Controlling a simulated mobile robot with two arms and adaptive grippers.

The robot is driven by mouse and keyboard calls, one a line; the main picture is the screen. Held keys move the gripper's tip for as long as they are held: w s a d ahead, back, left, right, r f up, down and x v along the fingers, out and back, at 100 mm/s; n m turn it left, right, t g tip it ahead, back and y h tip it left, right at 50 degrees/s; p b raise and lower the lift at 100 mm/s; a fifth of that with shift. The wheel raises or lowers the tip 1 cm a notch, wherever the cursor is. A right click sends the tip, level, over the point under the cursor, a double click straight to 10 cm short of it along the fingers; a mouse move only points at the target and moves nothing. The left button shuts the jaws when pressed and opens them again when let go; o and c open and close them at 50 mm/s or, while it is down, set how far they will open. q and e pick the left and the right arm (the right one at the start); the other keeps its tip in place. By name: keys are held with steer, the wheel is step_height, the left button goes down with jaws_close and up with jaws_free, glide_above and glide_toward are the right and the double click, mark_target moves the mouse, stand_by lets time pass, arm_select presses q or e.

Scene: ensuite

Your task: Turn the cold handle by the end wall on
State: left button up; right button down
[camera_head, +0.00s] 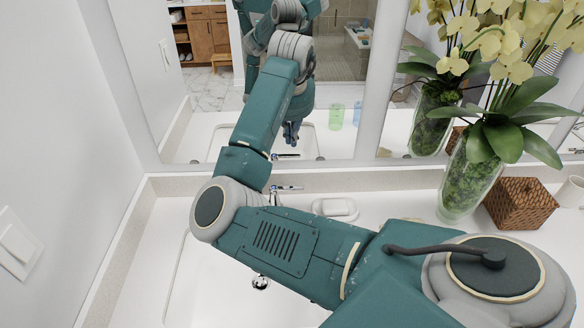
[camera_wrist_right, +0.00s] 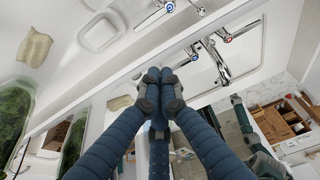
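The chrome tap stands at the back of the sink (camera_head: 180,270), by the wall on the left. In the head view its lever with a blue mark (camera_head: 287,187) shows just right of my arm; the rest is mostly hidden. In the right wrist view the blue-marked cold handle (camera_wrist_right: 168,6) is at the top edge, and the tap's reflection shows lower. My right gripper (camera_wrist_right: 157,75) has its dark blue fingertips together, nothing visible between them, and overlaps the mirror edge below the handle. It shows small against the mirror (camera_head: 292,138), possibly only as a reflection. Water flow is not discernible.
A white soap dish (camera_head: 336,208) lies right of the tap. A vase of yellow orchids (camera_head: 466,182) and a brown woven basket (camera_head: 520,204) stand farther right. The mirror (camera_head: 215,130) rises behind the counter. The end wall (camera_head: 70,130) closes the left side.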

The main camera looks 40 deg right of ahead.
step_height(320, 180, down, 4)
steer(key=b, duration=0.7)
glide_above(287, 189)
steer(key=s+d, duration=0.1)
step_height(287, 189, down, 4)
arm_select(q)
step_height(287, 189, down, 6)
steer(key=shift+s+r+p, duration=0.15)
steer(key=shift+r+p, duration=0.05)
steer(key=shift+p, duration=0.9)
arm_select(e)
steer(key=x, duration=0.9)
steer(key=shift+f, duration=0.4)
arm_select(q)
steer(key=shift+a, duration=0.1)
arm_select(e)
steer(key=shift+d, duration=0.1)
